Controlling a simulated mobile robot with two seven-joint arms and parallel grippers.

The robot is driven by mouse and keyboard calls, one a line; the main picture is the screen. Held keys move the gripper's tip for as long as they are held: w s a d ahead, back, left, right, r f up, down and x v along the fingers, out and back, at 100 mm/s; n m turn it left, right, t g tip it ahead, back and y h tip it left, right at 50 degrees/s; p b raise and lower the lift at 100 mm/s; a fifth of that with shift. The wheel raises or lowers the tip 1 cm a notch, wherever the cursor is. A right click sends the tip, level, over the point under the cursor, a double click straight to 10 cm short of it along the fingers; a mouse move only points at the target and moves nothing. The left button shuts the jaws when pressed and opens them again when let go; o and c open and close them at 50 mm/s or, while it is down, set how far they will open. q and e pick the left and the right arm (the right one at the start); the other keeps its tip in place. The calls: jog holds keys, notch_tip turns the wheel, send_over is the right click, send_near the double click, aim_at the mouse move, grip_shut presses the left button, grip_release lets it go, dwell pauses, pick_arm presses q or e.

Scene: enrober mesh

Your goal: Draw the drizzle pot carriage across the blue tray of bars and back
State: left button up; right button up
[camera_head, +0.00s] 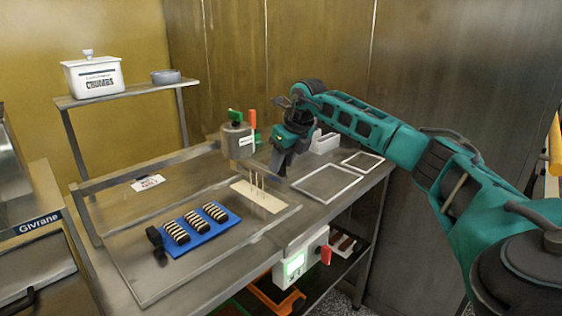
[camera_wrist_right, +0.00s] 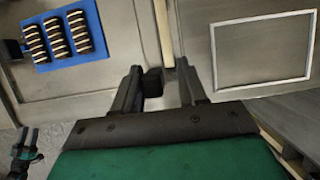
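The blue tray (camera_head: 202,240) holds three dark bars with pale stripes on the steel surface. It also shows at upper left in the right wrist view (camera_wrist_right: 88,50). The grey drizzle pot (camera_head: 237,142), with a green top and a red handle, stands behind the tray. My right gripper (camera_head: 281,165) is low, right of the pot. In the right wrist view its fingers (camera_wrist_right: 160,88) are apart, with a black block (camera_wrist_right: 153,82) between them, close to the left finger and clear of the right. A small teal and black part (camera_wrist_right: 25,150) at lower left may be my left gripper.
A black knob (camera_head: 154,237) is at the tray's left end. A pale strip with upright sticks (camera_head: 262,197) lies right of the tray. White outlined frames (camera_head: 328,184) are farther right. A control box (camera_head: 300,262) hangs at the front edge. A crumbs tub (camera_head: 92,78) stands on the shelf.

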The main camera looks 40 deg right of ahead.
jog(key=shift+o, duration=0.4)
jog(key=shift+a+r, duration=0.1)
jog(key=shift+r, duration=0.05)
jog(key=v, duration=1.2)
jog(key=shift+s+r+p, duration=0.15)
jog(key=shift+r+p, duration=0.2)
